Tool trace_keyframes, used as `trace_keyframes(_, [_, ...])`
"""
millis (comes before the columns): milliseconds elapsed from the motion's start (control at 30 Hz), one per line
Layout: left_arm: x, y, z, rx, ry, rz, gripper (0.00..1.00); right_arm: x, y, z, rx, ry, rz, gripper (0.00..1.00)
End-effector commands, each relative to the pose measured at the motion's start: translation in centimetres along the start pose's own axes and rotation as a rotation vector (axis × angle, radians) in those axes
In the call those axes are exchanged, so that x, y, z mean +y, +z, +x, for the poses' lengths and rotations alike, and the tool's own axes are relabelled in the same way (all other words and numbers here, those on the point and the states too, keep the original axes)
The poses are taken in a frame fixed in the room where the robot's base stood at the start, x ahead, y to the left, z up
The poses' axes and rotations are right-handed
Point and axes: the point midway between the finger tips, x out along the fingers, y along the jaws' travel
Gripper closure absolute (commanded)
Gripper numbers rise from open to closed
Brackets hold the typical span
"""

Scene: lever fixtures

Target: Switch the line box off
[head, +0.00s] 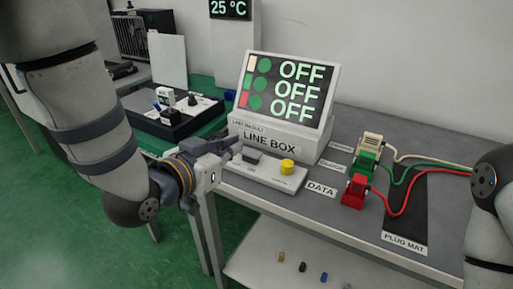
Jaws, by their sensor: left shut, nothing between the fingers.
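The line box (268,143) stands on the grey table, its tilted screen (288,88) showing three lines of OFF beside coloured marks. A low white panel (265,174) in front of it carries a dark switch piece (252,156) and a yellow button (287,166). My left gripper (234,147) is shut and empty, its tips at the panel's left end, close to the dark piece. I cannot tell whether they touch it, and the gripper hides part of that end. My right arm shows at the right edge, but its gripper is out of view.
White (370,142), green (364,161) and red (354,189) plugs with wires stand right of the panel, by a dark plug mat (405,225). A black box (178,119) with small controls stands at the back left. Several small pieces lie on the lower shelf.

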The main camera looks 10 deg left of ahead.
Motion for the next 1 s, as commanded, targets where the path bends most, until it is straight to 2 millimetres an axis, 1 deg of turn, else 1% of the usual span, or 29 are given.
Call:
trace_keyframes(67, [0.1,-0.5,0.1,0.013,0.003,0.004,1.0,0.0,0.0,0.0,-0.001,0.0,0.0,1.0])
trace_keyframes(333, [0.0,-0.3,0.1,0.01,0.002,0.003,1.0,0.0,0.1,0.1,-0.002,0.0,0.0,1.0])
trace_keyframes(433, [0.1,-0.2,0.9,0.008,0.003,0.003,1.0,0.0,0.3,0.3,-0.012,0.001,0.0,1.0])
trace_keyframes(567, [0.1,0.1,3.4,0.004,0.003,0.001,1.0,0.0,0.9,1.0,-0.037,0.002,0.0,1.0])
trace_keyframes(700, [0.1,0.3,6.6,0.002,0.004,0.001,1.0,0.1,1.5,1.8,-0.065,0.003,0.0,1.0])
trace_keyframes(867, [0.1,0.2,10.0,0.003,0.003,0.0,1.0,0.1,2.2,2.6,-0.094,0.004,0.001,1.0])
trace_keyframes(900, [0.1,0.6,10.6,-0.001,0.003,0.0,1.0,0.1,2.3,2.8,-0.099,0.004,0.001,1.0])
trace_keyframes(1000, [0.1,2.2,10.8,0.001,0.003,0.0,1.0,0.1,2.5,3.0,-0.107,0.004,0.001,1.0])
